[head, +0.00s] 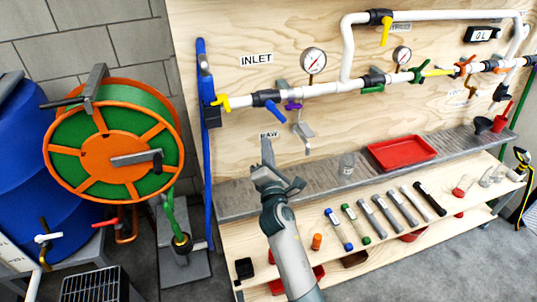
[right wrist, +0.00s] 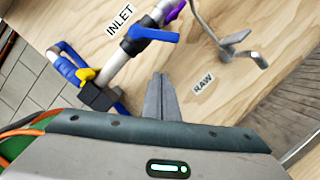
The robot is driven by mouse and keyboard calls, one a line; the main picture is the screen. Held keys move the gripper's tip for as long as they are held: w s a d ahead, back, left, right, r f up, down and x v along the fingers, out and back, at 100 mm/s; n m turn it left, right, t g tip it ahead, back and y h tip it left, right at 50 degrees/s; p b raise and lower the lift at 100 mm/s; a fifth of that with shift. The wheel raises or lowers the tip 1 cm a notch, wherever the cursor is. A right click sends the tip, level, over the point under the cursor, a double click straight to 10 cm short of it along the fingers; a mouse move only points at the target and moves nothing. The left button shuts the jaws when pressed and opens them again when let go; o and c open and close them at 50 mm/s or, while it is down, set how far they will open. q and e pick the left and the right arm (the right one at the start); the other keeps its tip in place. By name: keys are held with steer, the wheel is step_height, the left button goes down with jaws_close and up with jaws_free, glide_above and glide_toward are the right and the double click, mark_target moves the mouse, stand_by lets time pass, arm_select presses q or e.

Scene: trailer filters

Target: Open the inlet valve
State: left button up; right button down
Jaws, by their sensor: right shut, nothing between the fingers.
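The inlet valve with its blue handle (head: 268,99) sits on the white pipe (head: 325,89) below the INLET label (head: 257,59). The handle slants down to the right, at an angle to the pipe. In the right wrist view the blue handle (right wrist: 152,36) is above the fingertips and apart from them. My right gripper (head: 266,150) is below the valve, in front of the RAW label (head: 270,135). Its fingers (right wrist: 161,88) are together and hold nothing. My left gripper is not in view.
A yellow handle (head: 221,102) is at the pipe's left end, by a blue hose (head: 204,150). A purple handle (head: 293,106) and a grey metal spout (head: 303,130) are right of the valve. A gauge (head: 313,61) stands above. A grey shelf (head: 320,187) runs below.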

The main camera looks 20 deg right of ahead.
mark_target(277, 114)
steer(key=w+d+r+p, duration=0.3)
steer(key=w+d, duration=0.1)
stand_by(0.3)
steer(key=shift+w+f, duration=0.1)
